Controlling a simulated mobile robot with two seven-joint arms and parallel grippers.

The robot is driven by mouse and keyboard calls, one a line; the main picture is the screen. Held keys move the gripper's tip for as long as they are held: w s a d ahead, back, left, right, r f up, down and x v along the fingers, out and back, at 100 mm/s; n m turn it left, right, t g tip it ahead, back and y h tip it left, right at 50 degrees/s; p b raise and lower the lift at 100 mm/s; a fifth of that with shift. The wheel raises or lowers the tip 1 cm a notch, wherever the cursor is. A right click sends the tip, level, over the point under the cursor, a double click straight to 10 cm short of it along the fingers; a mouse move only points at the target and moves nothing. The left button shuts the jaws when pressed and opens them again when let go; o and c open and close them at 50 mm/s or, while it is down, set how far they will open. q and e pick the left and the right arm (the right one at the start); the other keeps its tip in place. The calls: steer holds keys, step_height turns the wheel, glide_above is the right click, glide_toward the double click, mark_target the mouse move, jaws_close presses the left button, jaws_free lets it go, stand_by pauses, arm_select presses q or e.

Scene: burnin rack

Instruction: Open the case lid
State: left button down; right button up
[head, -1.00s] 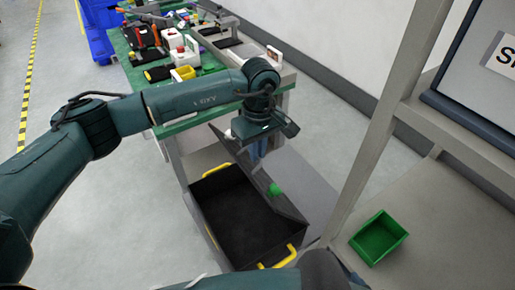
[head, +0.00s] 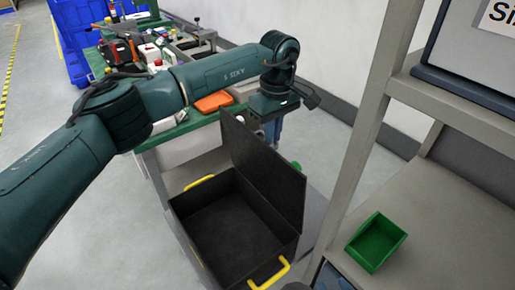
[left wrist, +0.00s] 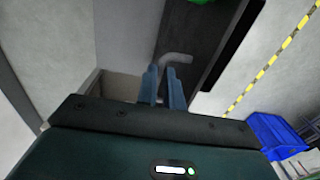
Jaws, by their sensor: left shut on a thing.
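The black case (head: 183,207) stands open at the centre of the head view, its dark inside looking empty. Its lid (head: 265,165) stands up nearly vertical along the right side of the case. My left gripper (head: 271,130) is at the lid's far end, its fingers mostly hidden behind the lid. In the left wrist view, the left fingers (left wrist: 163,88) are shut around a grey bent handle (left wrist: 177,59) beside the dark lid panel (left wrist: 205,40). My right gripper is not in view.
Yellow handles (head: 269,275) stick out at the case ends. A green object (head: 297,166) shows behind the lid. A cluttered green bench (head: 180,128) stands beyond.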

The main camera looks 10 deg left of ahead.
arm_select(q)
steer(key=shift+w+d+f, duration=0.15)
steer(key=shift+w+d, duration=0.4)
steer(key=c, duration=1.5)
jaws_free()
steer(key=shift+c, duration=0.2)
step_height(320, 180, up, 13)
steer(key=shift+d, duration=0.15)
steer(key=shift+w, duration=0.1)
